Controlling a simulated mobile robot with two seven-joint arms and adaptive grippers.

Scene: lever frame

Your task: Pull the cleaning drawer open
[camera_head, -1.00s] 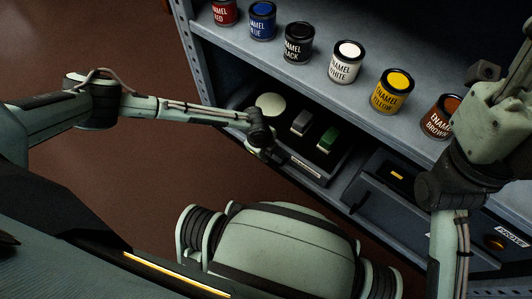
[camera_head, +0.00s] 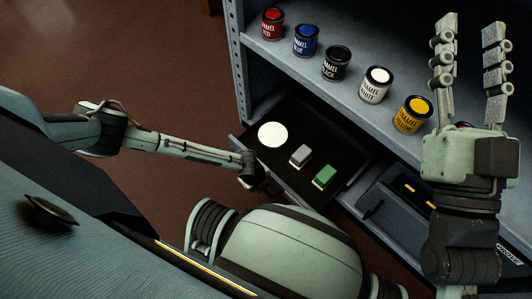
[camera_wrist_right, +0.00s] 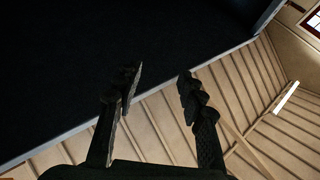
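The cleaning drawer (camera_head: 318,138) stands pulled out from under the shelf in the head view. Inside lie a round white pad (camera_head: 273,135), a grey block (camera_head: 300,155) and a green block (camera_head: 324,177). My left gripper (camera_head: 256,182) is at the drawer's front edge. Its fingers are mostly hidden, so I cannot tell whether they are shut on the handle. My right gripper (camera_head: 472,28) is raised over the right part of the shelf, fingers open and empty. The right wrist view shows the same open fingers (camera_wrist_right: 160,78) with nothing between them.
Paint cans stand along the shelf above: red (camera_head: 272,24), blue (camera_head: 306,40), black (camera_head: 337,63), white (camera_head: 375,85) and yellow (camera_head: 412,114). Another drawer (camera_head: 395,214) sits to the right, partly hidden by my right arm. The brown floor (camera_head: 150,50) at the left is clear.

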